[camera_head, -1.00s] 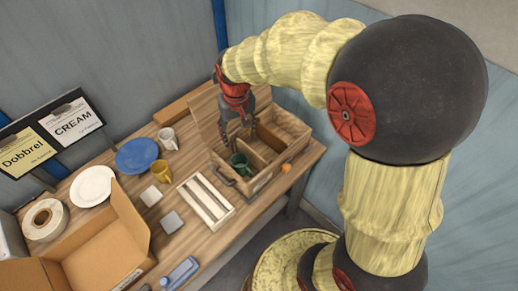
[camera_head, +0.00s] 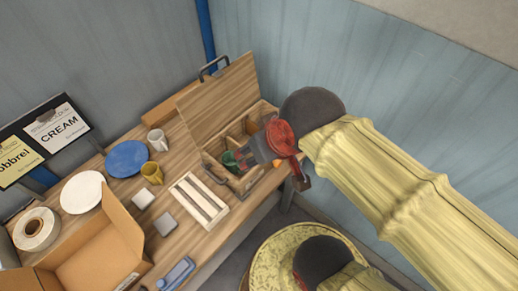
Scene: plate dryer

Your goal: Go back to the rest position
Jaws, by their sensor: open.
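My gripper (camera_head: 260,150) is above the front part of the wooden box (camera_head: 239,181) at the right end of the table. Its wrist with the red housing hides much of it, and its fingertips are hard to make out. A green mug (camera_head: 230,159) is in the box, close to the fingers in the picture. I see nothing held. The box's lid (camera_head: 217,98) stands open, leaning back. My arm reaches in from the right and folds towards my body.
A white slatted rack (camera_head: 199,200) lies in front of the box. Mugs, a blue plate (camera_head: 127,158), a white plate (camera_head: 82,191), a tape roll (camera_head: 37,228) and an open cardboard box (camera_head: 97,250) take up the left. The wall is close behind; floor shows at the right.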

